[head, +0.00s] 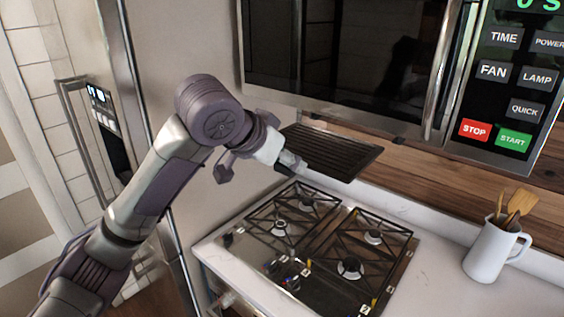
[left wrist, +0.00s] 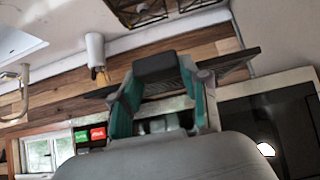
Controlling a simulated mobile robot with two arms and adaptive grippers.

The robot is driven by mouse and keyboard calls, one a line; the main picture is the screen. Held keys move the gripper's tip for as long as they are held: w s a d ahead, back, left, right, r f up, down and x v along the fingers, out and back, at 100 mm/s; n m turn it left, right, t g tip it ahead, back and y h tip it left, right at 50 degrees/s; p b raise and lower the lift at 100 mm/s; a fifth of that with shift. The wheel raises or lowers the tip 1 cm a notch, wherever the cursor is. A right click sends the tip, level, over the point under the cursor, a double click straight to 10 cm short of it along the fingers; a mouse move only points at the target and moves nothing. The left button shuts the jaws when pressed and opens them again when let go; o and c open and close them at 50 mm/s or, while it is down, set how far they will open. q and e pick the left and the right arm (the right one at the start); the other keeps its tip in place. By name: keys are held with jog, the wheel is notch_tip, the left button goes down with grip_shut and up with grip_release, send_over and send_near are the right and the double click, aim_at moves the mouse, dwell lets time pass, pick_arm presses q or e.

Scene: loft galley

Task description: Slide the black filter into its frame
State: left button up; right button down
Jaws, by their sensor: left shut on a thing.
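The black filter (head: 335,152) is a flat, ribbed dark panel. It is held in the air over the back of the cooktop, just below the lower edge of the microwave (head: 345,105). My left gripper (head: 292,163) is shut on the filter's near left edge. In the left wrist view, the gripper's teal-padded fingers (left wrist: 163,95) are around the filter, whose dark edge (left wrist: 238,60) sticks out at the side. The filter's frame cannot be made out; the microwave's underside is hidden in the head view. My right gripper is not in view.
A gas cooktop (head: 325,245) with black grates is below the filter. A white jug (head: 490,252) with wooden utensils stands on the counter at right. A wooden backsplash (head: 440,178) is behind. A steel fridge (head: 62,90) is at left.

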aim_at(338, 134)
pick_arm(q)
jog(key=shift+w+d, duration=1.45)
jog(key=shift+w, duration=0.4)
jog(key=shift+w+d+r, duration=0.1)
jog(key=shift+w+d, duration=1.25)
jog(key=shift+w, duration=0.45)
jog(key=shift+w+d+f, duration=0.1)
jog(key=shift+w+d, duration=1.25)
jog(key=shift+w, duration=0.5)
jog(key=shift+w+d+r, duration=0.1)
jog(key=shift+w+d, duration=1.25)
jog(key=shift+w, duration=0.45)
dwell(0.4)
jog(key=shift+w+d, duration=0.2)
jog(key=shift+w, duration=0.1)
jog(key=shift+w+d, duration=0.1)
